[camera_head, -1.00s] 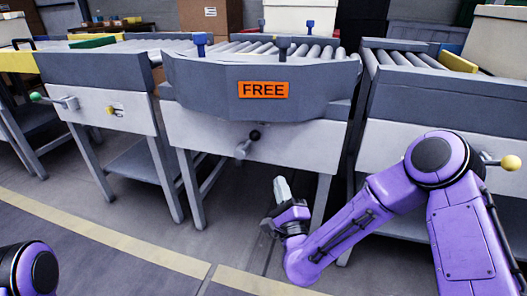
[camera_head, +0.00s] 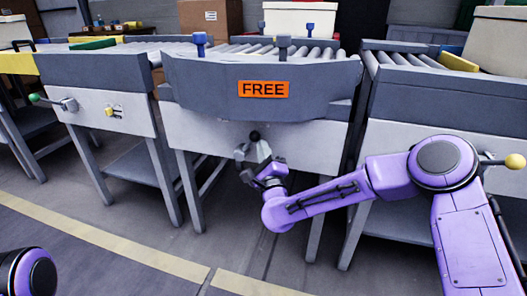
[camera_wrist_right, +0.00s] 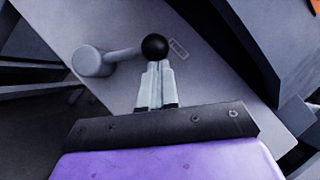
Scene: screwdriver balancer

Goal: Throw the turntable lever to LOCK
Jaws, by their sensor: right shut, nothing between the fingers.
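The turntable lever is a short grey arm with a black ball knob (camera_head: 254,135) on the pale front panel of the middle table, below the orange FREE sign (camera_head: 264,89). In the right wrist view the knob (camera_wrist_right: 154,47) sits at the end of a grey rod that runs from a round hub (camera_wrist_right: 92,62) at the left. My right gripper (camera_head: 260,152) is shut and empty, its fingertips right at the knob. In the wrist view its fingers (camera_wrist_right: 156,82) end just below the knob; I cannot tell whether they touch. My left gripper is out of view.
A roller table with a green-knobbed lever (camera_head: 66,103) stands at the left. Another table (camera_head: 410,140) stands at the right, behind my right arm. Blue and grey posts rise at the turntable's edge. The floor in front is clear.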

